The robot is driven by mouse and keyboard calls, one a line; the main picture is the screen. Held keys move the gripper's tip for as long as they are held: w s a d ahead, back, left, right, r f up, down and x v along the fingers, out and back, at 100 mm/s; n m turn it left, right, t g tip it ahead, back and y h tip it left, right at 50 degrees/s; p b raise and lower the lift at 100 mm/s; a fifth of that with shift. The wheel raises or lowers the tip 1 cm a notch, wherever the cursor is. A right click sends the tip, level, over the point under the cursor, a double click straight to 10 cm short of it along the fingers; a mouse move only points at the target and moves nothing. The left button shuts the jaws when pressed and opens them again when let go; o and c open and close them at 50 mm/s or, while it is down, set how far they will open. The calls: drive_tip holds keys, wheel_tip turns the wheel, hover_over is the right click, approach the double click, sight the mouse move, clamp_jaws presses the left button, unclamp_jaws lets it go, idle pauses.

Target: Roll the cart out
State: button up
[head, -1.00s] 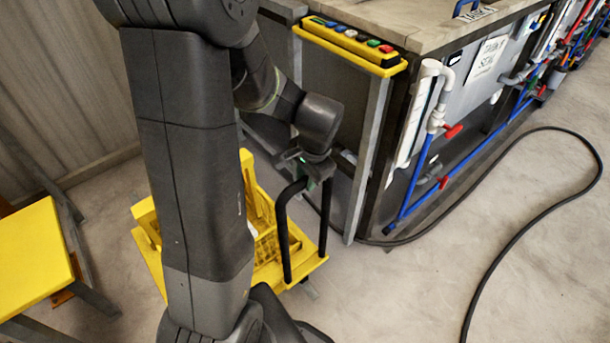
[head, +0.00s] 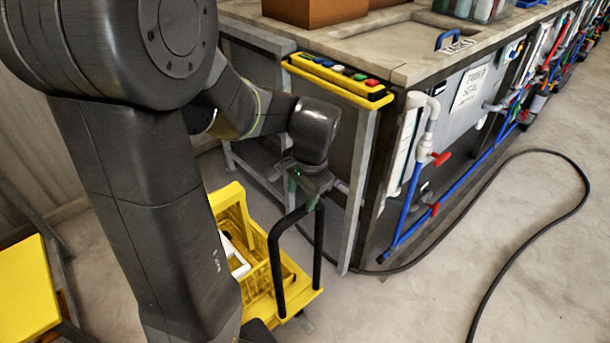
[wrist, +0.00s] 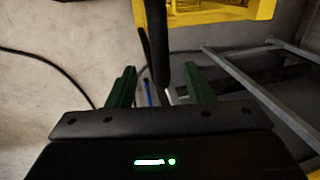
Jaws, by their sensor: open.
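The yellow cart (head: 302,294) stands on the floor beside the near end of the tank bench, with a black upright handle (head: 276,262). A yellow crate-like load with a white piece in it sits on the cart, partly hidden by my arm. My gripper (head: 308,190) is at the top of the handle. In the wrist view, the green fingers of my gripper (wrist: 163,88) are apart, with the black handle bar (wrist: 159,50) between them. I cannot tell whether a finger touches the bar. The cart's yellow edge (wrist: 205,14) shows beyond.
The bench (head: 400,45) with a button panel (head: 340,75), pipes and red valves is to the right. A black hose (head: 540,152) loops over the floor. A yellow-topped stand (head: 28,290) is at the left. Floor at the lower right is clear apart from the hose.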

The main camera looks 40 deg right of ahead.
sight(297, 211)
wheel_tip(297, 211, up, 6)
drive_tip(key=s, duration=0.1)
drive_tip(key=shift+s+r, duration=0.15)
idle(0.5)
drive_tip(key=w+f, duration=0.1)
drive_tip(key=f, duration=0.8)
drive_tip(key=w+f, duration=0.1)
drive_tip(key=f, duration=0.3)
drive_tip(key=shift+w+f+b, duration=0.25)
drive_tip(key=shift+w+b, duration=0.1)
drive_tip(key=shift+w, duration=0.2)
